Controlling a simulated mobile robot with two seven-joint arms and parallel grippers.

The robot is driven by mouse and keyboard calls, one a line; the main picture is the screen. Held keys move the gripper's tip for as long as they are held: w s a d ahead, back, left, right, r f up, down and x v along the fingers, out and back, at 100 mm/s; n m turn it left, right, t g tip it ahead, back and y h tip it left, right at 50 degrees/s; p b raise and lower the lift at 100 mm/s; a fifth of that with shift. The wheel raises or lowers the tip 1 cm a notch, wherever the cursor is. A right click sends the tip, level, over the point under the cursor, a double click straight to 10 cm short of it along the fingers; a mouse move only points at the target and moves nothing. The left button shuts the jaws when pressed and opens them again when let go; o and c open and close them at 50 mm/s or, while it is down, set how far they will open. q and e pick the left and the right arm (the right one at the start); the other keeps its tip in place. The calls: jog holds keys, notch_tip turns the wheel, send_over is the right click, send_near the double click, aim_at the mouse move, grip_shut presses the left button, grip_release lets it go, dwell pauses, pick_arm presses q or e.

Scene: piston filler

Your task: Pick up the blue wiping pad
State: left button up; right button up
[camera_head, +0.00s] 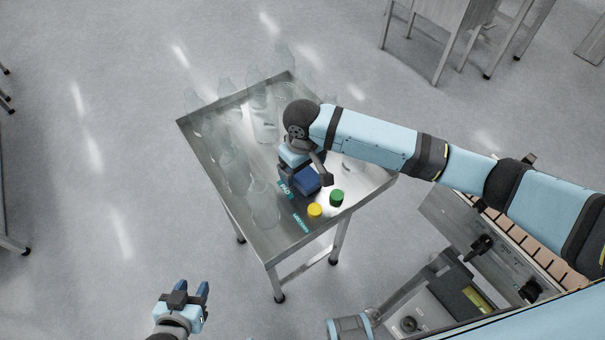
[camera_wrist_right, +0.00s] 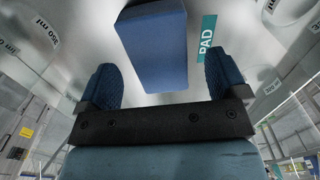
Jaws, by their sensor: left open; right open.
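The blue wiping pad (camera_head: 306,181) is a dark blue block on the metal table, beside a teal label reading PAD (camera_head: 286,189). In the right wrist view the pad (camera_wrist_right: 153,50) lies ahead of the fingertips, roughly between their lines, with the PAD label (camera_wrist_right: 207,38) to its right. My right gripper (camera_wrist_right: 163,85) is open, its two blue fingers apart and empty. In the head view the right gripper (camera_head: 303,172) is over the table at the pad, partly hidden by its own wrist. My left gripper (camera_head: 189,290) is open and empty, low at the left, away from the table.
Several clear bottles (camera_head: 264,122) stand on the metal table (camera_head: 250,240), mostly along its left and back. A yellow cap (camera_head: 315,210) and a green cap (camera_head: 336,197) sit close to the pad. A machine (camera_head: 440,290) stands at the lower right.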

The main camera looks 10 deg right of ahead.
aim_at(302, 172)
notch_tip(302, 172, down, 2)
jog(key=shift+f, duration=0.25)
jog(key=c, duration=1)
jog(key=shift+r, duration=0.1)
notch_tip(302, 172, up, 20)
jog(key=shift+p, duration=0.3)
